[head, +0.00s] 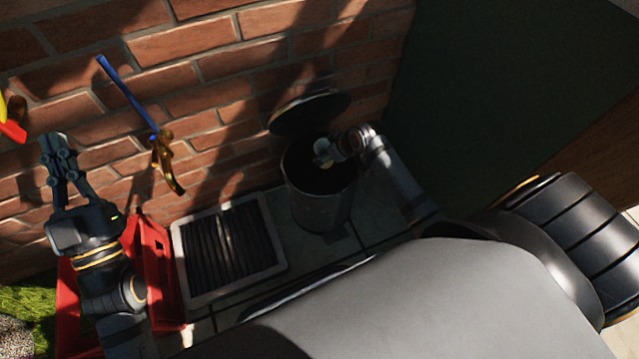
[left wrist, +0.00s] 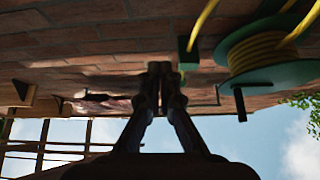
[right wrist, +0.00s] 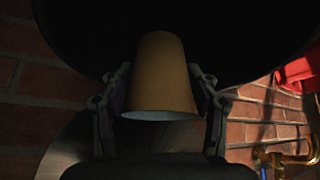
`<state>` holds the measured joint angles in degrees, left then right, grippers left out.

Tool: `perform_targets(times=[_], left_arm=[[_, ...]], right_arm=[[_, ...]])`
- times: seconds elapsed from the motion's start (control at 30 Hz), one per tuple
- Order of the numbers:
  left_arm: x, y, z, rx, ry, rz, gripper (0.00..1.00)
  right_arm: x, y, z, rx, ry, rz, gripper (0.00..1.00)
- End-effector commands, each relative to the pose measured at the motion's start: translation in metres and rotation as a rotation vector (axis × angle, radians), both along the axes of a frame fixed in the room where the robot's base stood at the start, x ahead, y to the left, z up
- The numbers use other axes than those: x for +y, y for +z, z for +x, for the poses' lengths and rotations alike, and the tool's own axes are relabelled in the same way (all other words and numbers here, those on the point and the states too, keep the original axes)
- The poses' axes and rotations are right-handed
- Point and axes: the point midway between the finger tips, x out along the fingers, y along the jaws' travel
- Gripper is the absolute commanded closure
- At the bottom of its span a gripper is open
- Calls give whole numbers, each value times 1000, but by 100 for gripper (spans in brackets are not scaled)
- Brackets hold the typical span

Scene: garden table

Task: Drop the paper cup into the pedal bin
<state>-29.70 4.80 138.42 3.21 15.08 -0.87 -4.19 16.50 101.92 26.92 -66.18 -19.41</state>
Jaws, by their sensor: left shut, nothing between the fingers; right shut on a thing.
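The pedal bin (head: 318,205) stands on the paving against the brick wall, its round lid (head: 308,112) raised. My right gripper (head: 328,153) is over the bin's dark opening. It is shut on the paper cup (right wrist: 160,80), a brown cup that fills the middle of the right wrist view between the two fingers. In the head view the cup (head: 321,147) is small and pale, at the opening. My left gripper (head: 58,148) is at the far left in front of the wall, shut and empty; its closed fingers show in the left wrist view (left wrist: 160,75).
A slatted grate or mat (head: 230,245) with a pale frame lies left of the bin. A red crate (head: 150,270) stands by my left arm. A hose reel (left wrist: 262,52) hangs in the left wrist view.

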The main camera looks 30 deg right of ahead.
Motion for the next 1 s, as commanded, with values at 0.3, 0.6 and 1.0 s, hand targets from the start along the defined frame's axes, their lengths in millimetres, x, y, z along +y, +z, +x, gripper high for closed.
perform_targets(times=[0.3, 0.6, 1.0], left_arm=[[-2, 38, -22, -192, -4, 6, 100], [-2, 47, -28, -235, -6, 6, 100], [-2, 47, -28, -234, -5, 6, 100]], right_arm=[[0, -4, 0, 0, 0, 0, 53], [0, -5, 0, 0, 0, 0, 53], [0, -5, 0, 0, 0, 0, 12]])
